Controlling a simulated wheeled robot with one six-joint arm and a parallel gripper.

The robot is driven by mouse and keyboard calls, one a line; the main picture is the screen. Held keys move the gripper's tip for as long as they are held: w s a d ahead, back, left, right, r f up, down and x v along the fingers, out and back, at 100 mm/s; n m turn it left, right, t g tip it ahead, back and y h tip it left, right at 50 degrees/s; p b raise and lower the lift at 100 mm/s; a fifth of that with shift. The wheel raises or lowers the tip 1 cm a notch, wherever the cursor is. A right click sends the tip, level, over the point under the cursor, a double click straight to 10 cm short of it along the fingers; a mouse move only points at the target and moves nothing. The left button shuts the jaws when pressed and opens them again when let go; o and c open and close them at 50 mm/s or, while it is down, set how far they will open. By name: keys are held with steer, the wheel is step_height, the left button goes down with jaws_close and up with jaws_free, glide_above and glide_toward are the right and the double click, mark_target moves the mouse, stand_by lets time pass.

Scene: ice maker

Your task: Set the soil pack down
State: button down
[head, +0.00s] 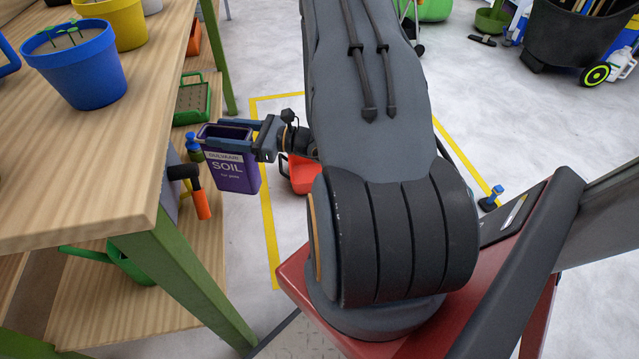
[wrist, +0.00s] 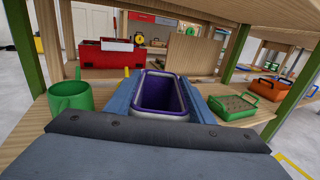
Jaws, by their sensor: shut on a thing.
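The soil pack (head: 236,173) is a purple, open-topped box with a "SOIL" label, upright in the head view. My gripper (head: 240,131) is shut on it near its rim, to the right of the wooden table's edge and below the tabletop's height. In the wrist view the soil pack (wrist: 162,97) sits between my two blue fingers, its dark inside facing up. Its base is hidden there, so I cannot tell from that view what is under it.
A wooden table (head: 130,150) with green legs stands left, with a lower shelf (head: 130,310). The shelf area holds a green watering can (wrist: 72,98), a green tray (wrist: 232,105) and an orange tray (wrist: 266,88). A blue pot (head: 80,68) stands on top.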

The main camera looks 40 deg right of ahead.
steer(key=w+d+f+m+t+h+b, duration=0.25)
steer(key=w+d+f+h+b, duration=0.2)
steer(key=d+f+b, duration=0.4)
steer(key=w+d+f+m+t+h+b, duration=0.1)
steer(key=w+d+f+m+h+b, duration=0.4)
steer(key=d, duration=0.6)
steer(key=s+d+f+m+g+h+b, duration=0.1)
steer(key=d+f+m+h+b, duration=0.1)
steer(key=d+f+h+b, duration=0.3)
steer(key=d+f+m+g+h+b, duration=0.1)
steer(key=d+m+h+b, duration=0.15)
steer(key=d, duration=0.45)
steer(key=s+d+f+m+g+h+b, duration=0.1)
steer(key=d+f+h+b, duration=0.25)
steer(key=d, duration=0.25)
step_height(320, 180, down, 10)
steer(key=shift+w+d+b, duration=0.15)
steer(key=shift+w+b, duration=0.05)
steer(key=shift+b, duration=0.2)
steer(key=c, duration=0.8)
jaws_free()
steer(key=shift+c, duration=0.2)
steer(key=shift+m, duration=0.3)
